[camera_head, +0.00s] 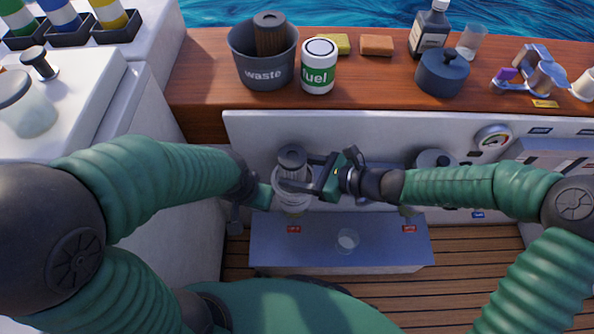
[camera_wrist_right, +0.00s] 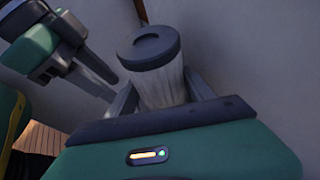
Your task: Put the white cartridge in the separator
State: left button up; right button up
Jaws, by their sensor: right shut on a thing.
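The white cartridge (camera_head: 291,172) has a pale pleated body and a dark round cap. It stands roughly upright over the clear bowl of the separator (camera_head: 293,203) in the head view. My right gripper (camera_head: 306,172) comes from the right and is shut on the cartridge; the right wrist view shows the cartridge (camera_wrist_right: 162,85) between its fingers. I cannot tell how far the cartridge's lower end sits inside the bowl.
Below the separator, a grey-blue tray (camera_head: 385,250) holds a small clear cup (camera_head: 348,240).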

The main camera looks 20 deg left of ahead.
jog(key=shift+d+f+b, duration=0.1)
jog(key=shift+f+b, duration=0.3)
jog(key=shift+f, duration=0.2)
jog(key=o, duration=1.4)
jog(key=shift+o, duration=0.2)
jog(key=shift+r, duration=0.25)
jog(key=shift+r+p, duration=0.65)
jog(key=shift+p, duration=0.05)
jog(key=p+v, duration=0.2)
jog(key=v, duration=0.2)
jog(key=shift+w+d+r+p, duration=0.1)
jog(key=shift+d+r+p, duration=0.1)
jog(key=shift+p, duration=0.15)
jog(key=p+v, duration=0.3)
jog(key=v, duration=0.4)
jog(key=shift+d+f, duration=0.25)
jog(key=shift+f, duration=0.05)
